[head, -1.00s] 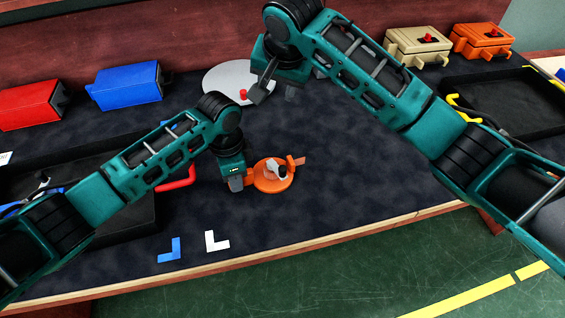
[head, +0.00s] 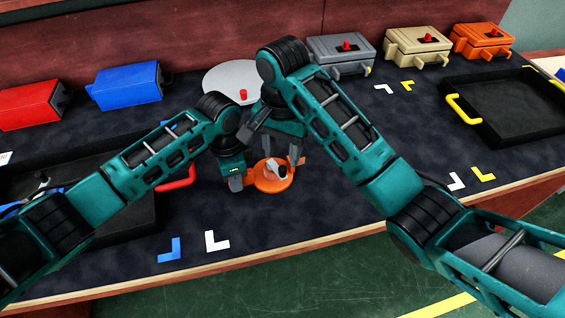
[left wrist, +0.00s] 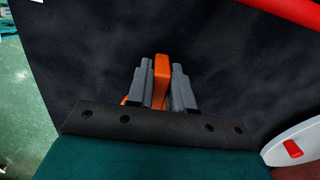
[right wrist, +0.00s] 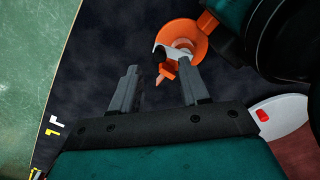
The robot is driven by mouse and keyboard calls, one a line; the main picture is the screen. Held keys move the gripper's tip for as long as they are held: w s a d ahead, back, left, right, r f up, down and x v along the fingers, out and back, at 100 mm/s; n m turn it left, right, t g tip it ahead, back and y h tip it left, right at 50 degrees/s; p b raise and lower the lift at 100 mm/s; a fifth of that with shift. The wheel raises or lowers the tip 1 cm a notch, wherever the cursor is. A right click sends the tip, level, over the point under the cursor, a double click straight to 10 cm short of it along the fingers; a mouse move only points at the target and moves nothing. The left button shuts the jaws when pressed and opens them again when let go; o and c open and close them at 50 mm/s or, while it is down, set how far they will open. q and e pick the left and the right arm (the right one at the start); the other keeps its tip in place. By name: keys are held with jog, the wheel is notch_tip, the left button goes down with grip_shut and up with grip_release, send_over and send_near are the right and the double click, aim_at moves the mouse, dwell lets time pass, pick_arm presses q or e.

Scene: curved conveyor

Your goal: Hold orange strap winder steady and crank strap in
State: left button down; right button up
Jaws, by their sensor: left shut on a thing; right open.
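The orange strap winder (head: 262,185) lies on the dark mat near the middle of the table, a round disc with a pale grey and light-coloured crank on top. My left gripper (head: 236,183) is shut on its left end; in the left wrist view an orange tab (left wrist: 161,80) sits between the fingers (left wrist: 160,90). My right gripper (head: 283,146) is open, just behind and above the winder. In the right wrist view the winder (right wrist: 188,34) lies beyond the open fingertips (right wrist: 160,72), with an orange tab and a light piece near the right finger.
A grey round plate with a red knob (head: 222,77) lies behind my grippers. Red (head: 32,103), blue (head: 125,84), grey, beige and orange boxes line the back. Black trays stand at left and right (head: 520,125). White and blue corner marks (head: 215,242) lie in front.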

aim_at(283, 168)
notch_tip(283, 168, down, 5)
dwell(0.3)
grip_shut()
dwell(0.4)
